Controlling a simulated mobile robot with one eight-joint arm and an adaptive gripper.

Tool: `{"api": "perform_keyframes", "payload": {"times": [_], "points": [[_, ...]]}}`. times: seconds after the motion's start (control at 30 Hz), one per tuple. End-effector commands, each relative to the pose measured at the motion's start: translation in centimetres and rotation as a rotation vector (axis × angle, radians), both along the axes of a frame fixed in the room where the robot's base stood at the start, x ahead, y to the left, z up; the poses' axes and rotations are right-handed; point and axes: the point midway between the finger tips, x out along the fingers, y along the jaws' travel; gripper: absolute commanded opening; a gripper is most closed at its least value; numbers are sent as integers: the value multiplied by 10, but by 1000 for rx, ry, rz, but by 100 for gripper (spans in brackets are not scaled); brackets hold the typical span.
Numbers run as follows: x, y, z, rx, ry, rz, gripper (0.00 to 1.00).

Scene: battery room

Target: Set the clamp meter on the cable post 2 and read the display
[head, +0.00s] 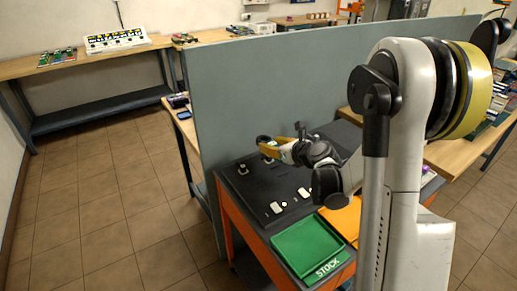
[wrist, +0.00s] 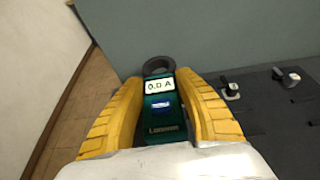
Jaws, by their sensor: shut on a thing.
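My gripper (wrist: 160,100) has its yellow fingers closed on both sides of a clamp meter (wrist: 163,112) with a dark green body. The meter's black ring (wrist: 158,66) points away from me, and its white display (wrist: 160,86) reads 0.0 A. In the head view my gripper (head: 268,147) is above the far left of the black board (head: 238,192), and the meter there is small. Two cable posts stand right of the meter in the wrist view, a nearer one (wrist: 231,91) and a farther one (wrist: 287,77). The ring is apart from both. No post number is readable.
A grey-blue partition (head: 280,90) rises behind the board. A green tray marked STOCK (head: 297,246) and an orange tray (head: 343,217) are at the bench's front. White-labelled parts (head: 276,207) lie on the board. The floor at left is clear.

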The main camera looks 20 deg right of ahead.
Motion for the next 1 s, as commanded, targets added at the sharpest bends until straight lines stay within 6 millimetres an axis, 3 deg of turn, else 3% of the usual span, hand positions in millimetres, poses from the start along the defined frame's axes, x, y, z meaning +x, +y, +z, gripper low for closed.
{"api": "perform_keyframes", "payload": {"times": [0.1, 0.23, 0.47, 0.8, 1.0], "points": [[10, -19, -15, 1, -1, -12, 0], [14, -27, -22, 1, -2, -16, 0], [15, -28, -35, 1, -2, -17, 0], [14, -28, -71, 1, -2, -17, 0], [14, -28, -80, 0, -2, -16, 0]]}}
